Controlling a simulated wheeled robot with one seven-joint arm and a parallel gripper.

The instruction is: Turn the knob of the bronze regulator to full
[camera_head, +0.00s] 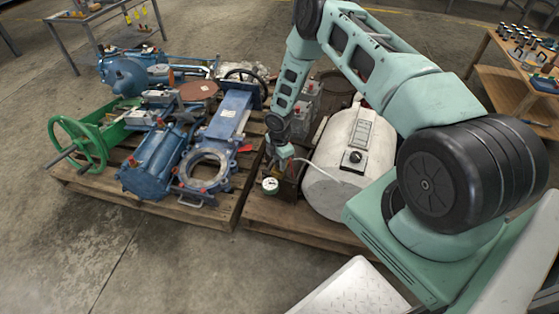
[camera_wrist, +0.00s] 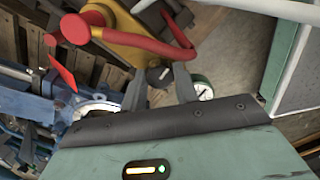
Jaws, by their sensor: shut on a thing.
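A dark knob (camera_wrist: 158,76) with a pale mark shows in the wrist view, between the two grey fingers of my gripper (camera_wrist: 160,82). My fingers are shut on this knob. A round white gauge with a green rim (camera_wrist: 202,89) sits just right of the fingers. The gauge also shows in the head view (camera_head: 270,185), low at the front edge of the right pallet. My gripper (camera_head: 283,160) points down just above and behind it in the head view. The regulator's body is mostly hidden by my gripper, and its bronze colour is hard to make out.
A white tank (camera_head: 335,180) stands close right of my gripper. A red handle on a yellow body (camera_wrist: 125,42) lies near the fingers. Blue valves (camera_head: 160,155) and a green handwheel (camera_head: 78,145) fill the left pallet. The floor in front is clear.

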